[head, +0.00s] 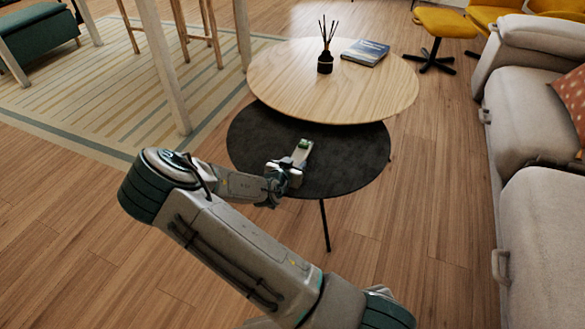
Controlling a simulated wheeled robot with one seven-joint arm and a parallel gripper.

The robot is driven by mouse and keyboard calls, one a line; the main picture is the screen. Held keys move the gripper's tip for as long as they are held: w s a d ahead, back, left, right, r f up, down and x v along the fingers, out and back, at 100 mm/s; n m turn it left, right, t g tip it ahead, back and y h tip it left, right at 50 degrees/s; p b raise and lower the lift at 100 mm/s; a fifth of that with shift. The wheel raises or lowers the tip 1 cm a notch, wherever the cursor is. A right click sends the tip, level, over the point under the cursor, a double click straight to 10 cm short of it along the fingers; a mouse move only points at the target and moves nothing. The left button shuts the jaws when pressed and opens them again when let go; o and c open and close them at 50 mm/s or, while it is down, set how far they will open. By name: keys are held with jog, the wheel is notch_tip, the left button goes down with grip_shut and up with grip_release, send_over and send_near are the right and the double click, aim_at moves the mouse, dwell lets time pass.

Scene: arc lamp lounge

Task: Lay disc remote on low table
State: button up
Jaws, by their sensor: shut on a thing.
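The low table shows as a round pair: a dark round top (250,137) stands lower and in front of a larger, higher pale wood top (280,85). My gripper (302,151) is over the right half of the dark top, reaching in from the front left. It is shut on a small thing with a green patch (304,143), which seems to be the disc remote. Most of that thing is hidden by the fingers, and its round shape does not show. I cannot tell whether it touches the dark top or is held just above it.
A dark reed diffuser (325,62) and a blue book (365,52) stand on the wood top. A grey sofa (525,130) is at the right, a yellow stool (445,22) behind. A pale table leg (165,70) rises at the left. Most of the dark top is bare.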

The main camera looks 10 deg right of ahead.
jog(key=shift+f, duration=0.15)
jog(key=o, duration=1)
jog(key=shift+o, duration=0.2)
